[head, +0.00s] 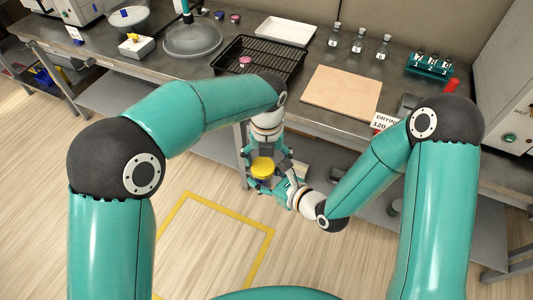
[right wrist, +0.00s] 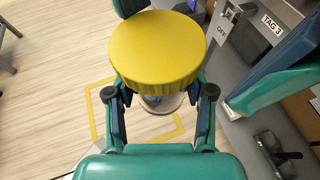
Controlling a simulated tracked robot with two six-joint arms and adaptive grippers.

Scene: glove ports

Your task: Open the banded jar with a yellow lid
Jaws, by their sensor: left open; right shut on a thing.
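The jar's yellow lid (head: 263,167) shows in the head view between my two grippers, in front of the bench. In the right wrist view the yellow lid (right wrist: 157,48) fills the upper middle and is seen from above. It hides nearly all of the jar's body, so I cannot make out the bands. My right gripper (head: 277,181) is shut on the jar below the lid; its fingers (right wrist: 162,108) lie on both sides in the right wrist view. My left gripper (head: 265,152) is open close by the lid, on its bench side. I cannot tell whether it touches the lid.
The grey bench behind holds a black wire rack (head: 256,59), a tan board (head: 341,93), a white tray (head: 286,30), several small flasks (head: 358,43) and a teal tube rack (head: 430,66). The bench edge lies just behind my grippers. A yellow outline (head: 215,240) marks open floor.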

